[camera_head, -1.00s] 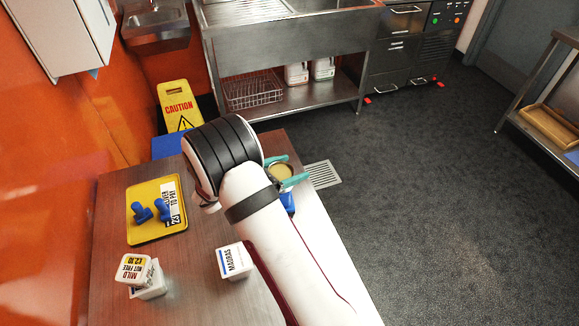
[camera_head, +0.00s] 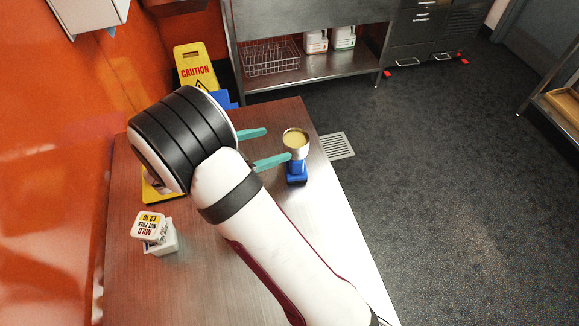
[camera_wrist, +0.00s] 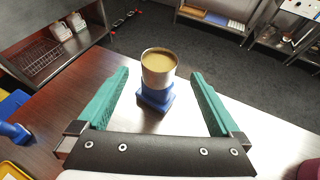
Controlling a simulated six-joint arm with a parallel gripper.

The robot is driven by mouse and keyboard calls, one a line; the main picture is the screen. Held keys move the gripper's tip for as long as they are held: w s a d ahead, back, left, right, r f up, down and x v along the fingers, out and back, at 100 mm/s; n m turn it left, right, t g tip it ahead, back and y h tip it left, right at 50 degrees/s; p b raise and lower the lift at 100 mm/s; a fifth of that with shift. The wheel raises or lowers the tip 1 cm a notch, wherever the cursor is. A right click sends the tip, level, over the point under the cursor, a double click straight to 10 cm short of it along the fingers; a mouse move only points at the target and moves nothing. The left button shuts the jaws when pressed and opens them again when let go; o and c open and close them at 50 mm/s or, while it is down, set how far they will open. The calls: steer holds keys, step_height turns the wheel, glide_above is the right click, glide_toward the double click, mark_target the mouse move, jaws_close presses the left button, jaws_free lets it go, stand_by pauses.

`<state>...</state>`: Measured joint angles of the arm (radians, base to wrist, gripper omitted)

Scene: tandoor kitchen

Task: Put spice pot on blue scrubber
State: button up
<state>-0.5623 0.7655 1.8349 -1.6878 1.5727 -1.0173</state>
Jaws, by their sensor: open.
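The spice pot (camera_head: 295,141) is a small silver cup with yellow-brown contents. It stands upright on the blue scrubber (camera_head: 297,174) near the table's right edge. In the wrist view the pot (camera_wrist: 158,71) sits on top of the scrubber (camera_wrist: 155,98), beyond the teal fingers. My gripper (camera_head: 278,144) is open and empty, just left of the pot in the head view. The near fingertip appears close to the pot's side; I cannot tell if it touches. My arm hides part of the table.
Stacked white tubs (camera_head: 160,235) stand on the left of the table. A yellow tray (camera_head: 152,192) is mostly hidden behind my arm. A blue object (camera_wrist: 14,131) shows at the wrist view's left. A yellow caution sign (camera_head: 194,66) stands behind the table.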

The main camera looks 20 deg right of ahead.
steer(key=s+d+r+m+g+y, duration=0.1)
steer(key=s+d+r+m+g, duration=0.2)
steer(key=s+m, duration=0.25)
steer(key=s+d+r+m+g+y, duration=0.2)
steer(key=s+d+m+g, duration=0.15)
steer(key=s+m, duration=0.2)
steer(key=s+a+m+y, duration=0.2)
steer(key=s+m+y, duration=0.1)
steer(key=s+m, duration=0.2)
steer(key=s+a+r+m+y, duration=0.1)
steer(key=s+a+m+y, duration=0.2)
steer(key=s+m, duration=0.3)
steer(key=s+a+r+m+t+y, duration=0.1)
steer(key=s+a+m+y, duration=0.2)
steer(key=s+m+y, duration=0.2)
steer(key=shift+s+r+m, duration=0.15)
steer(key=shift+s+m, duration=0.45)
steer(key=shift+s, duration=0.4)
